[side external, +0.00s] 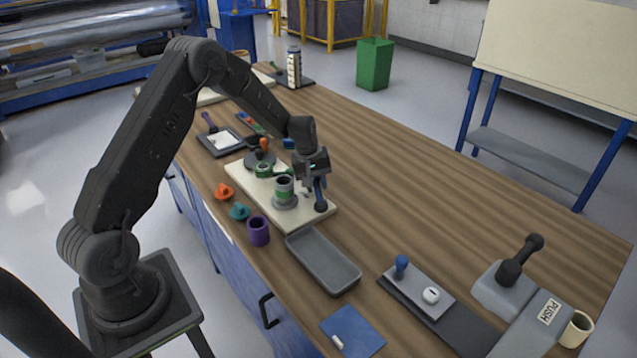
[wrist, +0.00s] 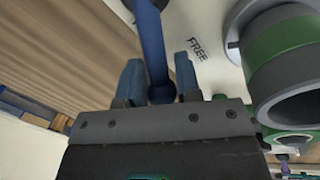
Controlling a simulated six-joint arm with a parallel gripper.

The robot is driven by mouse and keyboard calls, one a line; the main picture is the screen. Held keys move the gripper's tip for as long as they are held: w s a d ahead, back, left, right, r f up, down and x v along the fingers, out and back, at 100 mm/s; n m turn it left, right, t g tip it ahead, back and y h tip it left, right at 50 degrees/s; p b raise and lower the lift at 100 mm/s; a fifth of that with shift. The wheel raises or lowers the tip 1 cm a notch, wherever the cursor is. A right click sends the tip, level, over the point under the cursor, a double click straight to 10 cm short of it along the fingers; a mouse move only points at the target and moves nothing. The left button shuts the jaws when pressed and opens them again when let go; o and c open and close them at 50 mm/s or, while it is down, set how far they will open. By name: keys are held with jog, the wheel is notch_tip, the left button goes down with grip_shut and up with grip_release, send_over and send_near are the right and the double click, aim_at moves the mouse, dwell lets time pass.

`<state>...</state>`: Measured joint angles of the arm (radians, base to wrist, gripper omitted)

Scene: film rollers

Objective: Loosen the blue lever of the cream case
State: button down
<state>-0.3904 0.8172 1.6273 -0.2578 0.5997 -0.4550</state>
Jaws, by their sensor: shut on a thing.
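The cream case (side external: 262,196) lies flat on the wooden bench and carries green and grey rollers. Its blue lever (side external: 318,188) is at the right end of the case, with a dark round end at the bottom. In the wrist view the blue lever (wrist: 153,42) runs down between my two blue fingers. My gripper (side external: 313,172) is above that end of the case. In the wrist view my gripper (wrist: 158,75) is shut on the lever. The word FREE is printed on the cream surface just right of the lever.
A green roller (side external: 285,188) on a grey base stands close left of my gripper. A purple cup (side external: 258,231), teal and orange knobs, and an empty grey tray (side external: 322,262) lie near the case. The bench behind the lever, to the right, is clear.

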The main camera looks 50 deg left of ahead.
dwell(0.4)
jog(key=c, duration=0.9)
grip_release()
jog(key=shift+o, duration=0.2)
jog(key=shift+r, duration=0.1)
notch_tip(320, 180, up, 14)
jog(key=s+a, duration=0.1)
jog(key=s, duration=0.1)
jog(key=shift+s+a+f, duration=0.15)
jog(key=shift+f, duration=0.1)
